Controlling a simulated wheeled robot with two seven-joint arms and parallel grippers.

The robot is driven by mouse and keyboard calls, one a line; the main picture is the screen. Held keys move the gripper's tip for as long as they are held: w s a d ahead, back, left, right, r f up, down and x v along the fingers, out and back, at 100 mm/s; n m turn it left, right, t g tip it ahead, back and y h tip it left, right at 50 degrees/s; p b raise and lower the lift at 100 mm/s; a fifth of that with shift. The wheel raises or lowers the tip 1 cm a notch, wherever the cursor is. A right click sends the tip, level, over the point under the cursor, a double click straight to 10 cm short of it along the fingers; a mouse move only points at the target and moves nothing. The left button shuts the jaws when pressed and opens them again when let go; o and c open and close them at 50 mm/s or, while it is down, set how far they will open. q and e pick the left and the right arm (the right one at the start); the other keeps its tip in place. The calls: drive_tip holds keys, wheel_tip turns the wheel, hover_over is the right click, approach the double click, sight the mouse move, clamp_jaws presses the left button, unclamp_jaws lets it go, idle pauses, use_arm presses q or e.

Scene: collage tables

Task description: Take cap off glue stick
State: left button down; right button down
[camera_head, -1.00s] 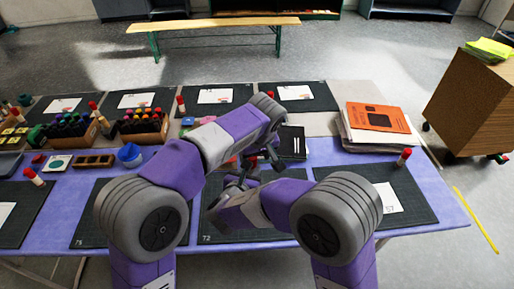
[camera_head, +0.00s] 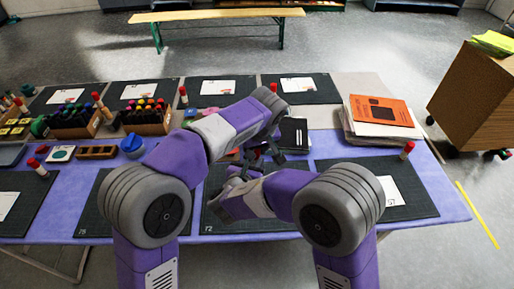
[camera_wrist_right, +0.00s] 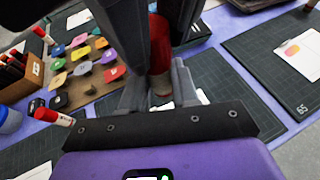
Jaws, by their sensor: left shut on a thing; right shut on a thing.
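In the right wrist view a glue stick stands between my two grippers. Its red cap (camera_wrist_right: 160,45) is at the top and its pale lower end (camera_wrist_right: 162,96) shows below. My right gripper (camera_wrist_right: 160,92) is shut on the lower part of the stick. My left gripper (camera_wrist_right: 150,28) comes down from above, with its dark fingers shut around the red cap. In the head view my left gripper (camera_head: 268,152) and right gripper (camera_head: 236,178) meet over the middle of the table, and the stick is mostly hidden there by the arms.
The blue-covered table (camera_head: 285,237) carries dark cutting mats (camera_head: 130,225) with paper sheets. Other red-capped glue sticks (camera_head: 407,150) stand on it. A marker box (camera_head: 147,118) stands to the left. An orange book (camera_head: 379,110) lies on a stack to the right.

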use_arm(q)
drive_tip(key=shift+d+r, duration=0.2)
use_arm(e)
drive_tip(key=shift+a, duration=0.35)
use_arm(q)
drive_tip(key=shift+d+r, duration=0.1)
drive_tip(key=shift+r, duration=0.9)
use_arm(e)
drive_tip(key=shift+s+f, duration=0.1)
use_arm(q)
drive_tip(key=shift+a, duration=0.2)
use_arm(e)
drive_tip(key=shift+d, duration=0.15)
